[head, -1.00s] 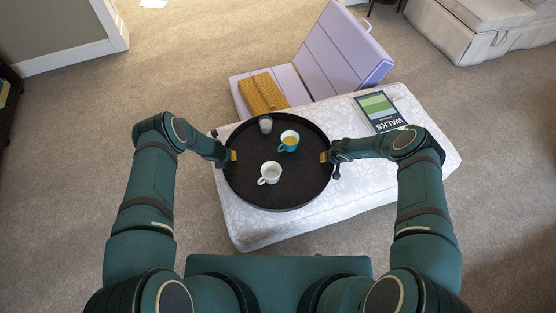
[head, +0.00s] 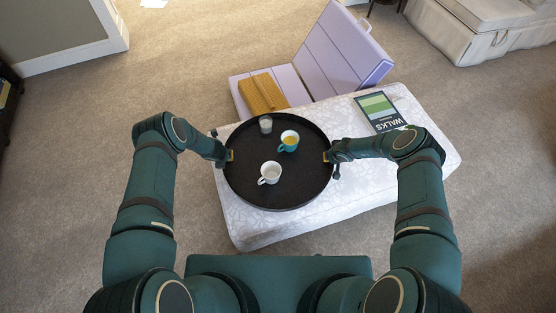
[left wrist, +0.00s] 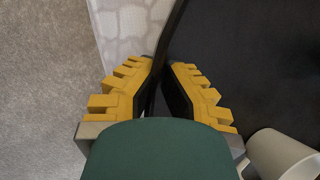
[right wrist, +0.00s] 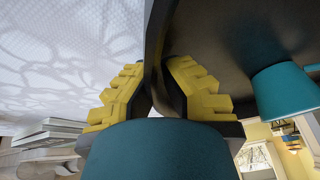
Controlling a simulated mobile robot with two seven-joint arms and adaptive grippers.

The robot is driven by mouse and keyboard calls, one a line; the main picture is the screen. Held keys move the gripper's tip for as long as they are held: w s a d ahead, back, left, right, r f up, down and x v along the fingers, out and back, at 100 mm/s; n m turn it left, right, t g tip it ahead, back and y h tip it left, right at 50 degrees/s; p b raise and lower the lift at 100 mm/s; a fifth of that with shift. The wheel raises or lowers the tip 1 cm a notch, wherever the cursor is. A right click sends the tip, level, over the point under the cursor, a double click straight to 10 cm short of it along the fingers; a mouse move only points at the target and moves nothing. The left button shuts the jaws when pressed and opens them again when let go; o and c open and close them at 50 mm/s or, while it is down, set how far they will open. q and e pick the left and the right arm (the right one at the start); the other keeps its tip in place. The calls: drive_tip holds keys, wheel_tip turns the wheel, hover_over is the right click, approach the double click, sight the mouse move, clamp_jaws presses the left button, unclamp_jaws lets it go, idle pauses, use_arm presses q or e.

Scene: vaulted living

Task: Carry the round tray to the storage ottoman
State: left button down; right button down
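The round black tray (head: 300,185) lies on a white patterned padded bench (head: 400,185). On it stand a white mug (head: 270,172), a teal mug with yellow inside (head: 289,141) and a small clear glass (head: 266,124). My left gripper (head: 229,155) is shut on the tray's left rim; in the left wrist view the rim passes between its fingers (left wrist: 160,90). My right gripper (head: 327,156) is shut on the right rim, seen between its fingers in the right wrist view (right wrist: 160,85).
A book (head: 381,112) lies on the bench right of the tray. Behind the bench is an open lavender case (head: 340,50) with a mustard-coloured box (head: 263,93) on it. A wall corner (head: 110,30) is at the upper left. Carpet is clear on the left and right.

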use_arm(q)
drive_tip(key=shift+r, duration=0.2)
use_arm(e)
drive_tip(key=shift+r, duration=0.2)
